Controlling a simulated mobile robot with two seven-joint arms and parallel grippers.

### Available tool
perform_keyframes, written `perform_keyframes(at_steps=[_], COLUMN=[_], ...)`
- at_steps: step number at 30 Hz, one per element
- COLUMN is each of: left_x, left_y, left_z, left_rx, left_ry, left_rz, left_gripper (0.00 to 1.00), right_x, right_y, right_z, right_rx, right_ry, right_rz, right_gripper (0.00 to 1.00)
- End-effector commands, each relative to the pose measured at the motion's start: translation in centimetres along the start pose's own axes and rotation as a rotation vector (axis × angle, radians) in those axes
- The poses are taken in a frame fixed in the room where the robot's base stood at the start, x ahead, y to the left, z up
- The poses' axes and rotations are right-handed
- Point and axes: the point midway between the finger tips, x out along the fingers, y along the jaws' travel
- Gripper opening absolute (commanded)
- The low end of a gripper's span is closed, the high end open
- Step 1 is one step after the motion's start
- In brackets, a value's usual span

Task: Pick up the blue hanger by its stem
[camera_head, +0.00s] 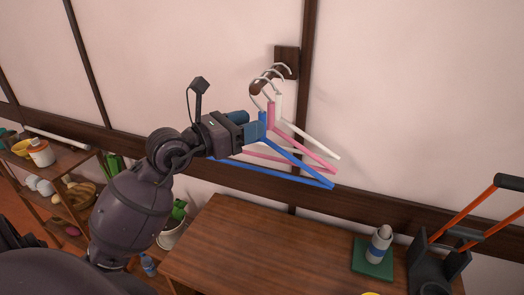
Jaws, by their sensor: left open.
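The blue hanger (300,173) hangs in front, with a pink hanger (302,148) and a white hanger (311,137) behind it. Their metal hooks hang from a wooden peg (262,87) on the wall. My left gripper (257,131) is open, with its fingertips at the blue hanger's stem. The stem shows just beyond the fingertips; whether they touch it cannot be told. The left part of the blue hanger's shoulder is partly hidden behind my gripper. My right gripper is not in view.
A wooden table (255,245) stands below the hangers, its middle clear. A bottle (379,243) stands on a green pad (372,262) at its right. A dark holder with orange-handled tools (465,212) is at the far right. A shelf (62,165) with pots stands left.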

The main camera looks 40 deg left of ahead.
Motion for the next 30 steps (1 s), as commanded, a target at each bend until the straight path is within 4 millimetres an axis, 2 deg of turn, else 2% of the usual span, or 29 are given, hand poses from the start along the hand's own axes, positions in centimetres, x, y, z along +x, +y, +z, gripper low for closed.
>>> perform_keyframes(at_steps=[3, 8, 17, 20, 27, 30], left_x=[1.8, 3.5, 3.9, 3.9, 3.9, 3.9], left_y=[-0.1, -0.1, -0.1, -0.1, -0.1, -0.1], left_z=[0.7, 0.5, 0.4, 0.4, 0.4, 0.4], left_rx=[0.000, -0.001, -0.001, 0.000, 0.000, 0.000], left_ry=[-0.002, 0.000, 0.000, 0.000, 0.000, 0.000], left_rz=[-0.001, 0.000, -0.001, -0.001, -0.001, -0.001], left_gripper=[0.48, 0.48, 0.48, 0.35, 0.00, 0.00], right_x=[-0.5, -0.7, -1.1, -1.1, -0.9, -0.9], right_y=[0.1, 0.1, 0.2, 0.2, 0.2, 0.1], right_z=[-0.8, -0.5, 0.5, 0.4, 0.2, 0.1], right_rx=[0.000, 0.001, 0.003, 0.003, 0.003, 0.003], right_ry=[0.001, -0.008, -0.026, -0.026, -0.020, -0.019], right_rz=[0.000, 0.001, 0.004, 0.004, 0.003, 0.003], right_gripper=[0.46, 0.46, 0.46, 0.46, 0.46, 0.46])
